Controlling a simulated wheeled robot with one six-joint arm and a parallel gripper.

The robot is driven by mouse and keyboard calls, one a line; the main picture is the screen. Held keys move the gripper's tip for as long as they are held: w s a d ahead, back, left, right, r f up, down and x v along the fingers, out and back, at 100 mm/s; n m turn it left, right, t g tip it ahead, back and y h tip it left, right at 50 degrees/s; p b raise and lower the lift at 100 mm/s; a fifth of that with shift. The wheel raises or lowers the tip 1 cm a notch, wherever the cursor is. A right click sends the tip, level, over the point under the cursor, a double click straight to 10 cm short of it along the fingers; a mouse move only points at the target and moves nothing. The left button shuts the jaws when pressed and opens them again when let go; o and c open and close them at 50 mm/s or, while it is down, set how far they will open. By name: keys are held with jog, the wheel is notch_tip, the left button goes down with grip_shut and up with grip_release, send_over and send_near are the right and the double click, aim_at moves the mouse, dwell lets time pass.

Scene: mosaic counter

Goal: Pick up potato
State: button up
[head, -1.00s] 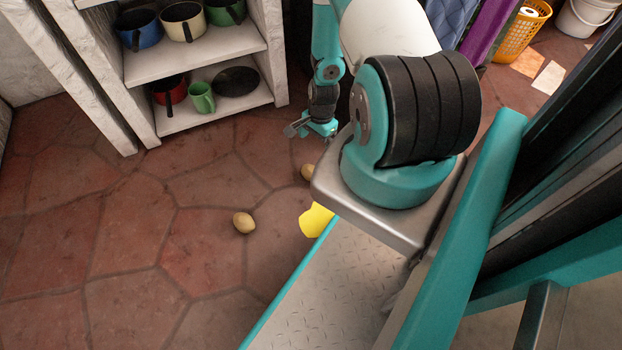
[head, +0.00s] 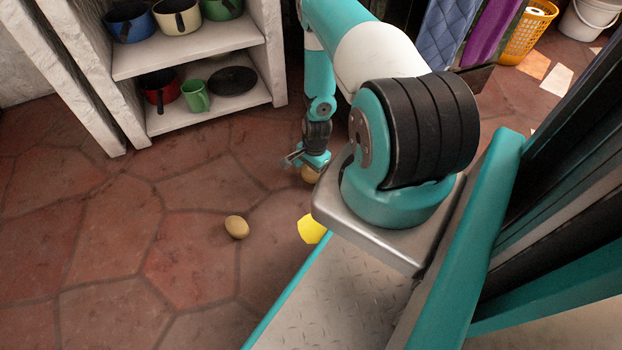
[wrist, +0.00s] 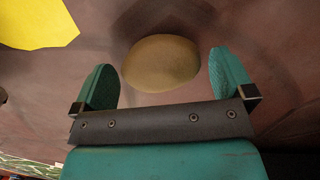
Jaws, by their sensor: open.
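Two potatoes lie on the tiled floor. One potato (head: 237,227) is in the open to the left of my base. The other potato (head: 309,174) is close under my gripper (head: 308,160), partly hidden by it and by my body in the head view. In the wrist view a potato (wrist: 161,62) lies just beyond and between the fingertips of my open gripper (wrist: 160,82). The jaws are empty. I cannot tell from the head view how high the fingers are above the floor.
A yellow flat piece (head: 311,229) lies on the floor beside my base, also in the wrist view (wrist: 38,22). A white shelf (head: 190,56) with pots and a green mug (head: 195,96) stands behind. The floor at left is clear.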

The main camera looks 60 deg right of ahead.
jog(key=shift+a+f, duration=0.1)
jog(key=shift+f, duration=0.8)
jog(key=shift+r, duration=0.1)
jog(key=shift+c, duration=0.2)
jog(key=c, duration=0.8)
jog(key=shift+o, duration=0.2)
